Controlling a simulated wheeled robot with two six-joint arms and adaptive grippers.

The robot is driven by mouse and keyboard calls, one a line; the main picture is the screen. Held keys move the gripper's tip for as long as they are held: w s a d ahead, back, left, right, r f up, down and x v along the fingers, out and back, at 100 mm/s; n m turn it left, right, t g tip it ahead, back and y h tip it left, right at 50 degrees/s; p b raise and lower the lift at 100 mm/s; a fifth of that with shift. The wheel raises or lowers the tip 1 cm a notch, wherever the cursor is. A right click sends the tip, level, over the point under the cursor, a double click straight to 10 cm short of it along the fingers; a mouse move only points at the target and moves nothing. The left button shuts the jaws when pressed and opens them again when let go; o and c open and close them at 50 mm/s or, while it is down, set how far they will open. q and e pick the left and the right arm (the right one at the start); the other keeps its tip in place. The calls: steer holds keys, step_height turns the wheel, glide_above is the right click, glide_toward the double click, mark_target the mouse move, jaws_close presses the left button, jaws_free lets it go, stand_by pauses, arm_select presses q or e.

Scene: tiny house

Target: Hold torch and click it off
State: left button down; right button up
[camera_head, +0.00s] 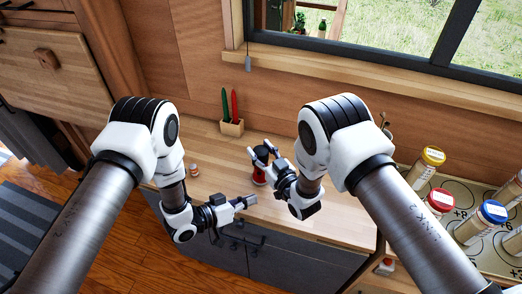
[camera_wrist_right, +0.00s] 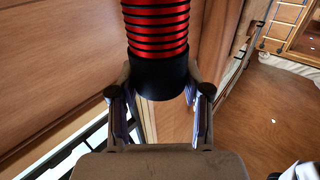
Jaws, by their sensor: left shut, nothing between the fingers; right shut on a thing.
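The torch (camera_head: 259,177) has a red ribbed body and black ends. It is at the middle of the head view, above or on the wooden counter; I cannot tell whether it touches. My right gripper (camera_head: 263,154) is shut on it. In the right wrist view the torch (camera_wrist_right: 157,32) runs up from between the two fingers (camera_wrist_right: 158,98), its black end between them. My left gripper (camera_head: 250,201) is shut and empty, a little below and left of the torch, apart from it. The torch's switch cannot be made out.
A wooden holder (camera_head: 232,128) with a green and a red item stands at the back of the counter (camera_head: 215,185). A small jar (camera_head: 194,170) stands at left. Several lidded canisters, including a yellow-lidded one (camera_head: 433,156), stand at right. A window (camera_head: 400,35) is behind.

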steer(key=o, duration=1.3)
steer(key=v, duration=1.2)
steer(key=shift+s, duration=0.1)
